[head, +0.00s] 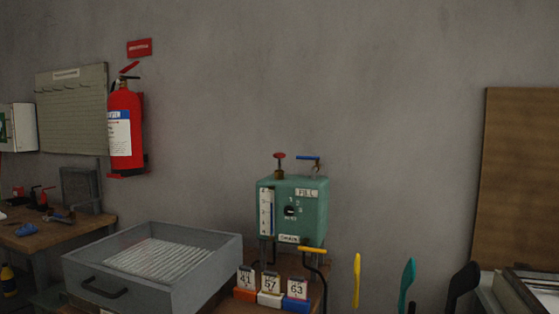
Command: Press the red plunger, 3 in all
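The red plunger (279,156) is a small red knob on a short stem. It stands upright on top of a green box (309,210), at the left of its top face. The box's front has a dial, a white scale strip on the left, and labels, one reading "FILL". How far the plunger is pressed down cannot be told. My gripper does not show in the head view.
A blue-handled valve (308,158) stands right of the plunger, and a yellow handle (313,249) juts out below. Numbered cards (270,285) stand in front. A grey tray (190,283) lies left; yellow, teal and black upright shapes (407,280) stand right.

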